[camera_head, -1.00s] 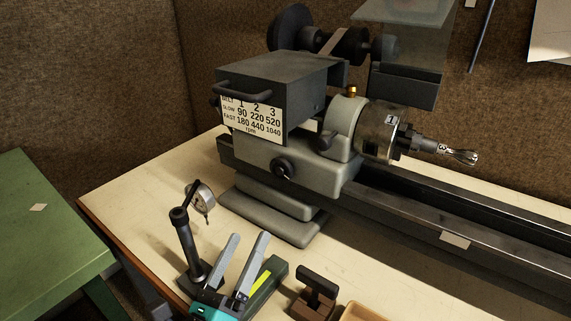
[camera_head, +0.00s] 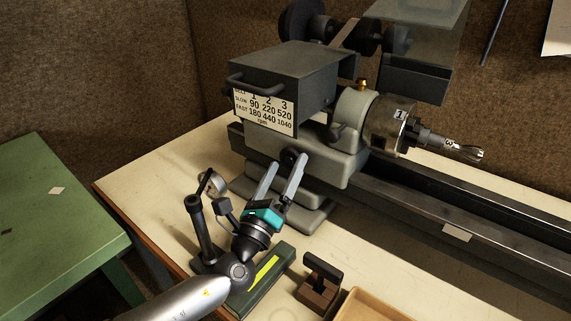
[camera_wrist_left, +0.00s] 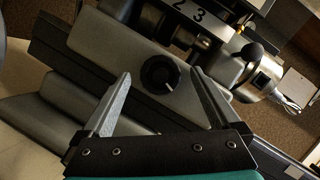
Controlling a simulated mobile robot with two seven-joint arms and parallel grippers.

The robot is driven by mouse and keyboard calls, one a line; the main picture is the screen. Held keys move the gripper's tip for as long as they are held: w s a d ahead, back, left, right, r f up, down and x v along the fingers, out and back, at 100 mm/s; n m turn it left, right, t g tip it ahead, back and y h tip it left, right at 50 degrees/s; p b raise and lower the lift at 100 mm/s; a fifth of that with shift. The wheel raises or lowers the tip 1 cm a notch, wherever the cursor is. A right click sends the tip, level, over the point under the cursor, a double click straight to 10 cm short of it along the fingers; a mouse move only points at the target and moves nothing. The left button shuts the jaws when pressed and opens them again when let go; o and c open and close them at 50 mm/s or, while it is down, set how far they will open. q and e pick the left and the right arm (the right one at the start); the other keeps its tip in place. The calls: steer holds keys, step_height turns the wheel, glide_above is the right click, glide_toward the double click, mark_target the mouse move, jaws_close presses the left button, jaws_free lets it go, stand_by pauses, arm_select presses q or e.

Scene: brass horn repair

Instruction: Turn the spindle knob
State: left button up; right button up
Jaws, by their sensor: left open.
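The spindle knob is a round black knob with a pale mark on the front of the grey lathe headstock (camera_head: 325,165). In the wrist view the knob (camera_wrist_left: 159,73) sits between and beyond the two fingertips, apart from both. In the head view the knob (camera_head: 290,157) shows just above my left gripper (camera_head: 286,160), partly hidden by the fingers. My left gripper is open and empty, its fingers pointing at the headstock; it also shows in the wrist view (camera_wrist_left: 162,88). My right gripper is not in view.
A dial gauge on a black stand (camera_head: 200,225) is close to the left of my arm. A green box (camera_head: 275,268), a brown block (camera_head: 318,290) and a tan tray (camera_head: 375,306) lie in front. The chuck (camera_head: 390,122) holds a fluted tool at right.

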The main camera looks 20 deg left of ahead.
arm_select(q)
steer(key=shift+w+d+r, duration=0.1)
steer(key=shift+w, duration=0.3)
steer(key=c, duration=1.3)
steer(key=shift+n, duration=0.3)
steer(key=shift+c, duration=0.3)
